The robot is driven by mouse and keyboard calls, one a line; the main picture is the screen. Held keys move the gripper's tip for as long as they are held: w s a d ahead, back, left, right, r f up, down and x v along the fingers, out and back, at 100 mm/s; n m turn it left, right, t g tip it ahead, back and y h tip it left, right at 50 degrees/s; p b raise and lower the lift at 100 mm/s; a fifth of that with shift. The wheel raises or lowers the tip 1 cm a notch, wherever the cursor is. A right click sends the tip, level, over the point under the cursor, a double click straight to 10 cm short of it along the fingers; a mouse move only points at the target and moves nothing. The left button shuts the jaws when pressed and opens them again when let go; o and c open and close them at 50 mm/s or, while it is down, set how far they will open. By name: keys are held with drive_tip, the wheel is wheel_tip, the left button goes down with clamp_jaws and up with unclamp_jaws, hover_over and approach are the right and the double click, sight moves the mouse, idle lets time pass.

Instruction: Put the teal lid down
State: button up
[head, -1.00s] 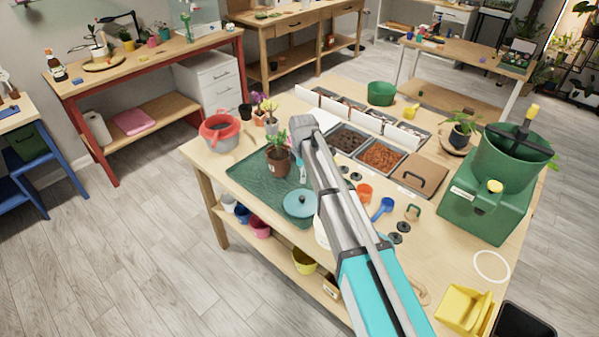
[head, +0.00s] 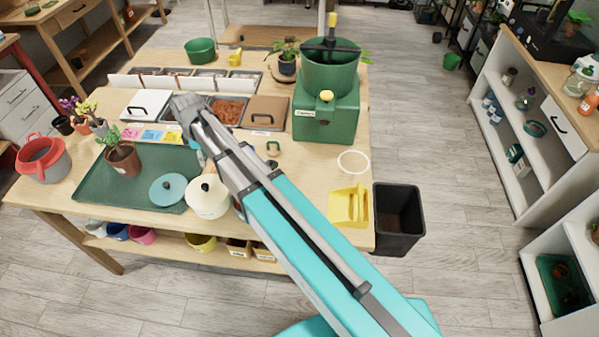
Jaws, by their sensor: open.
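The teal lid (head: 168,190) lies flat, knob up, near the front right of the dark green tray (head: 100,190) on the wooden bench. A cream pot (head: 208,198) with a knobbed lid stands close to its right. My gripper (head: 194,140) is open with nothing seen in it. It is above the bench, beyond the teal lid and up and right of it in the head view, near the soil bins. The fingers are small and partly hidden by my arm.
A potted plant (head: 122,157) stands on the tray, with a red-rimmed grey pot (head: 43,158) to its left. A green machine (head: 326,110), yellow scoop (head: 348,206) and black bin (head: 398,218) are at right. Bare bench lies around the white ring (head: 353,162).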

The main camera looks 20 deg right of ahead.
drive_tip(key=s+d+m, duration=0.7)
drive_tip(key=d, duration=0.6)
drive_tip(key=s+d+m, duration=0.8)
drive_tip(key=d, duration=0.5)
drive_tip(key=shift+d, duration=0.15)
